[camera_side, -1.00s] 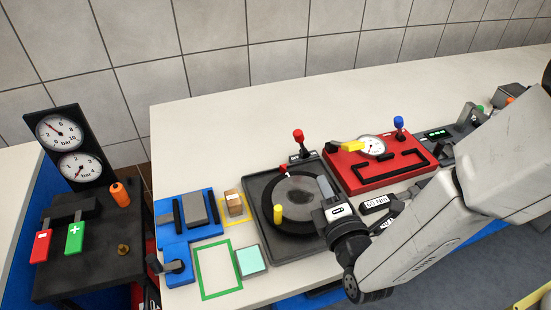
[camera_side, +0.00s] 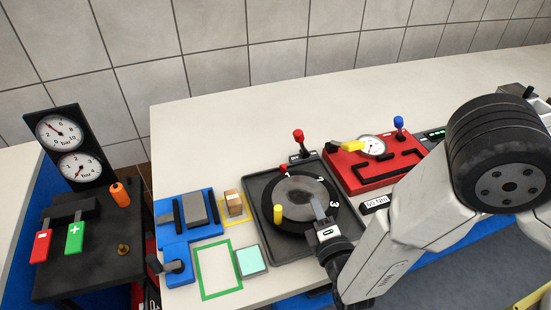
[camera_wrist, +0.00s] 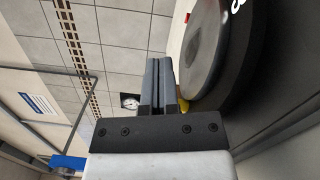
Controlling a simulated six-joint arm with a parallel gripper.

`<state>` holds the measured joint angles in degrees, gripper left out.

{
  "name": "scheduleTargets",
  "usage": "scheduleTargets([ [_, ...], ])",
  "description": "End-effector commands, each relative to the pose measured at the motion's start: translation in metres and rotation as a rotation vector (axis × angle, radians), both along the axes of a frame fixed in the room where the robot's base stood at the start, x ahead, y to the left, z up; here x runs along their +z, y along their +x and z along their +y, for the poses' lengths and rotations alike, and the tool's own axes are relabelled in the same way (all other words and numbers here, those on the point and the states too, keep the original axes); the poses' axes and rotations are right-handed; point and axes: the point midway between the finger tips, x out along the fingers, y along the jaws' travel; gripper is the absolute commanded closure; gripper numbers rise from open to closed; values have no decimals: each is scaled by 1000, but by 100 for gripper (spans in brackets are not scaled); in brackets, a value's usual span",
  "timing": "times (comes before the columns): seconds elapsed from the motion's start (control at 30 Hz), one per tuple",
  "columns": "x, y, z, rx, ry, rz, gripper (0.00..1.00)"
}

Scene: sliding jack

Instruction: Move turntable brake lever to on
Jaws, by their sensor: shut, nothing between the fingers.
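The turntable (camera_side: 297,186) is a dark round disc with a grey centre, set in a black tray (camera_side: 262,248). A yellow peg (camera_side: 277,214) stands at its left front. A lever with a red knob (camera_side: 298,135) stands upright at the tray's back edge, with a small label at its foot too small to read. My gripper (camera_side: 317,203) is shut and empty over the turntable's front right part, well in front of the red-knobbed lever. In the wrist view my gripper's fingers (camera_wrist: 158,64) lie together, with the disc (camera_wrist: 206,38) beside them and the yellow peg (camera_wrist: 184,105) partly hidden behind them.
A red panel (camera_side: 350,180) with a gauge, a yellow handle and a blue-knobbed lever (camera_side: 399,123) stands right of the turntable. A blue fixture (camera_side: 205,232), a small brown block (camera_side: 233,199) and a pale green block (camera_side: 251,260) are at the left. The back of the table is clear.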

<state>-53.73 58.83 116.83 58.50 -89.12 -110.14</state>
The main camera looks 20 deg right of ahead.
Motion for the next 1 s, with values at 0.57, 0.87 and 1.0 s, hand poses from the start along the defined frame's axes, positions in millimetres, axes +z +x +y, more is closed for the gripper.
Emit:
scheduleTargets([
  [0.57, 2, 80, -8, -3, 2, -1, 100],
  [0.87, 3, 127, -12, -3, 1, -1, 100],
  [1.0, 3, 147, -14, -2, 0, 0, 100],
])
